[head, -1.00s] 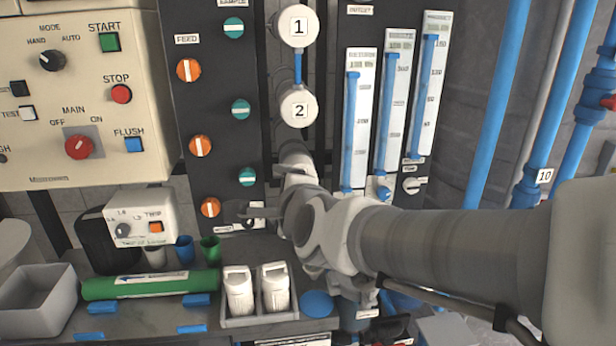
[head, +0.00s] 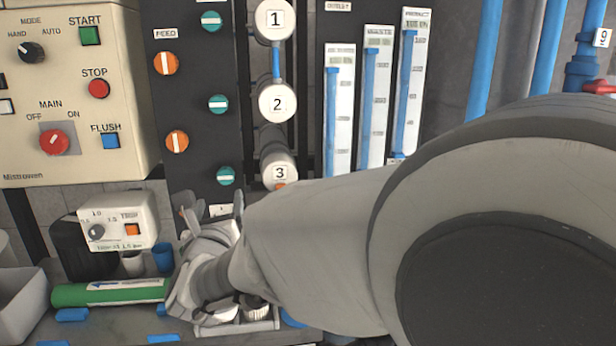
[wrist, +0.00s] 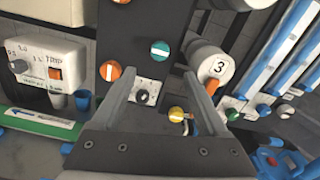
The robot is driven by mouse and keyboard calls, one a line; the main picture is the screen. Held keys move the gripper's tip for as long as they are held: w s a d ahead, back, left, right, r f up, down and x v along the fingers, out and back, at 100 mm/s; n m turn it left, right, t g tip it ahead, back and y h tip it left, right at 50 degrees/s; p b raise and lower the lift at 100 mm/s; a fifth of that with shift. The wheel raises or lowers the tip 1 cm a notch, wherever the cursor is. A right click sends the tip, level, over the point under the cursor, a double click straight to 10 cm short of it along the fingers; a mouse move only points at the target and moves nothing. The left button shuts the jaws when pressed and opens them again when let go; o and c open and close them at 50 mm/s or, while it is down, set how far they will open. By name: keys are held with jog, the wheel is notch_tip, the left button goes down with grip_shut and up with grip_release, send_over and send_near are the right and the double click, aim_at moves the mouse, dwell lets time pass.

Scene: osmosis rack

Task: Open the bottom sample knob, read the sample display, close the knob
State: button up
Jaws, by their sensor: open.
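The bottom sample knob (head: 226,176) is teal with a white bar lying level, low on the dark panel in the head view. It also shows in the wrist view (wrist: 160,50), beyond and between the fingertips. My gripper (head: 213,203) is open and empty, just below this knob in the head view, its fingers pointing at the panel. In the wrist view my gripper (wrist: 159,82) has one finger on each side of a small black dial (wrist: 148,84) on a pale plate. No contact with the knob shows. I cannot make out a sample display.
Two more sample knobs (head: 218,104) sit above. Orange feed knobs (head: 177,141) stand to their left. A numbered cylinder 3 (wrist: 218,68) is close by the right finger. A yellow-topped tap (wrist: 177,114) lies low between the fingers. A TRIP box (head: 118,220) stands left.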

aim_at(225, 177)
jog(key=x, duration=1.2)
jog(key=shift+w+a, duration=0.1)
jog(key=shift+w, duration=0.1)
jog(key=shift+f, duration=0.1)
grip_shut()
